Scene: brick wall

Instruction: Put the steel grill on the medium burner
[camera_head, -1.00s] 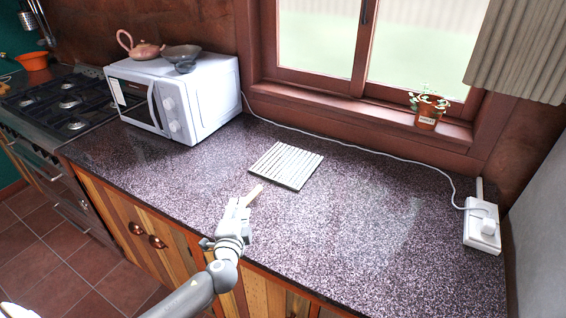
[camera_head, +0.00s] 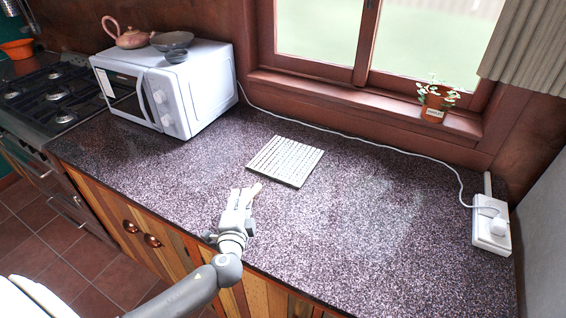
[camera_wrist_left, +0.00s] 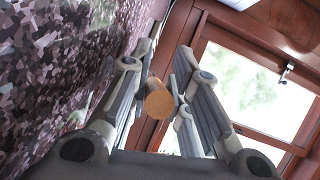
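The steel grill (camera_head: 287,160), a flat pale perforated square, lies on the speckled counter. Its short wooden handle (camera_head: 255,188) points toward my left gripper (camera_head: 245,193). In the left wrist view the handle's round end (camera_wrist_left: 159,103) shows between the fingers of the left gripper (camera_wrist_left: 162,72). The fingers are apart, one on each side of the handle, and do not look closed on it. The stove (camera_head: 60,92) stands at the far left with several bare burners, one being the front burner (camera_head: 65,117). I cannot tell which is the medium one. My right gripper is not in view.
A white microwave (camera_head: 190,95) stands on the counter (camera_head: 340,225) between grill and stove, with a teapot (camera_head: 130,36) and bowls (camera_head: 172,41) on top. A white cable (camera_head: 350,145) runs along the back to a socket box (camera_head: 491,230). The counter right of the grill is clear.

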